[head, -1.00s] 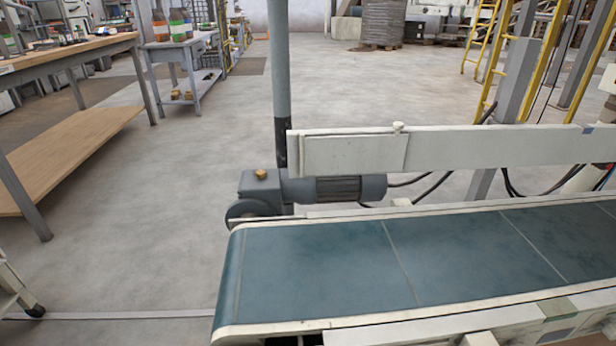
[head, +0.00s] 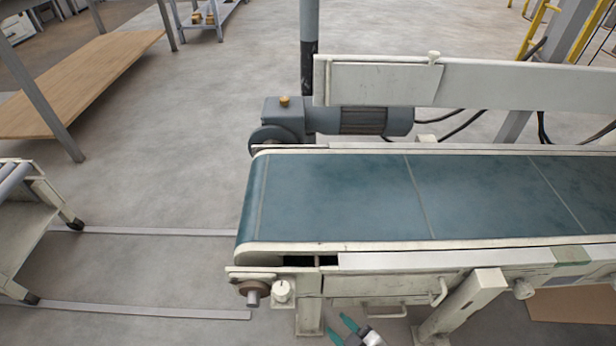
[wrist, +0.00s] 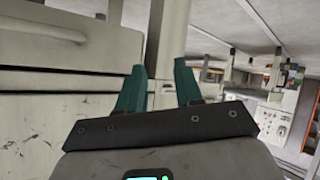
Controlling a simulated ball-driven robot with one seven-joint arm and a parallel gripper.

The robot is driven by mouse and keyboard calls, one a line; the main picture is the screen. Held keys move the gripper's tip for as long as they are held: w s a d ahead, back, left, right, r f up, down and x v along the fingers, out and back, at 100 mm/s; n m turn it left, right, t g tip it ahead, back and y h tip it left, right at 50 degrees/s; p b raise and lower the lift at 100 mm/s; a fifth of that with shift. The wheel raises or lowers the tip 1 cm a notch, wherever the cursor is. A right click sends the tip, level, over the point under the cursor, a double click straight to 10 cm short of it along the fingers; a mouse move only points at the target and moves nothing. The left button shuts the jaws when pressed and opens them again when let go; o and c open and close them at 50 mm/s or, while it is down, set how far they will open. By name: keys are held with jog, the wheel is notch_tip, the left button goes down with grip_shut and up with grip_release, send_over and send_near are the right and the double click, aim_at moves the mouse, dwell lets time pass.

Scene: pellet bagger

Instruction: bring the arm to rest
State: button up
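My gripper (head: 347,325) shows at the bottom edge of the head view, low in front of the near side of the conveyor (head: 340,197). Its two teal fingers are spread apart. In the wrist view the gripper (wrist: 160,80) also shows two teal fingers with a gap between them and nothing held. Beyond the fingers stand a pale upright post (wrist: 172,40) and a pale panel with a handle (wrist: 60,30). I cannot tell the exact gap between the fingers and the post. Most of my arm is outside the head view.
A grey motor (head: 340,120) and a pale side guard (head: 480,85) line the belt's far side. A roller cart (head: 30,210) stands at the left, with floor rails (head: 150,231) running from it. A workbench with a wooden lower shelf (head: 80,80) is at upper left. Floor between is clear.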

jog(key=s+d+r+m+g+h, duration=0.3)
jog(key=s+d+r+m+g, duration=0.15)
jog(key=s+d, duration=0.5)
jog(key=s+d+r+m+g+h, duration=0.35)
jog(key=s+d+m+g, duration=0.2)
jog(key=s+d, duration=0.4)
notch_tip(320, 180, up, 37)
jog(key=t+p, duration=0.1)
jog(key=p, duration=3.6)
jog(key=shift+w+d+r, duration=0.15)
jog(key=shift+w+d, duration=0.15)
